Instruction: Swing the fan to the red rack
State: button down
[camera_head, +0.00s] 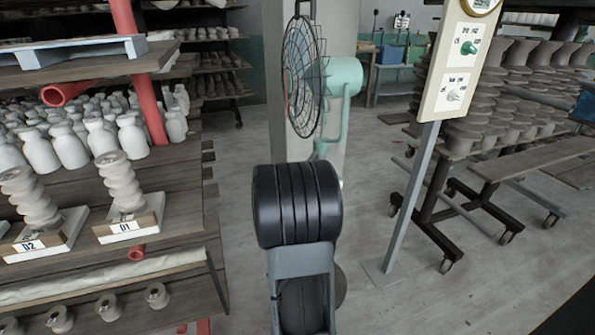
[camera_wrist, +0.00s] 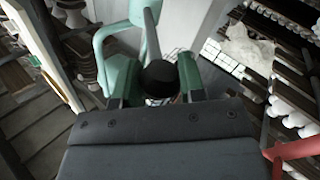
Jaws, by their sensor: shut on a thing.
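The fan has a round dark wire cage (camera_head: 303,78) and a mint-green motor housing (camera_head: 343,77) on a mint-green bracket by a pale pillar. The cage is seen nearly edge-on and faces left in the head view. In the wrist view, the mint-green fan bracket (camera_wrist: 107,45) rises behind a dark round knob (camera_wrist: 160,72). My gripper (camera_wrist: 154,86) has its fingers on either side of this knob and is shut on it. In the head view my own arm hides the gripper. The red rack (camera_head: 146,108) stands at the left, with red posts and wooden shelves.
The rack holds white bottles (camera_head: 100,135) and ribbed clay pieces on labelled plates (camera_head: 128,222). A control panel (camera_head: 460,62) on a grey post stands right of the fan. Wheeled carts (camera_head: 470,165) with clay pieces fill the right. Grey floor is clear between.

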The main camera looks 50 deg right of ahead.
jog(key=shift+w, duration=0.1)
jog(key=c, duration=0.7)
grip_release()
jog(key=shift+w, duration=0.1)
jog(key=v, duration=1.3)
jog(key=shift+a+f+b, duration=0.1)
jog(key=shift+a+b, duration=0.3)
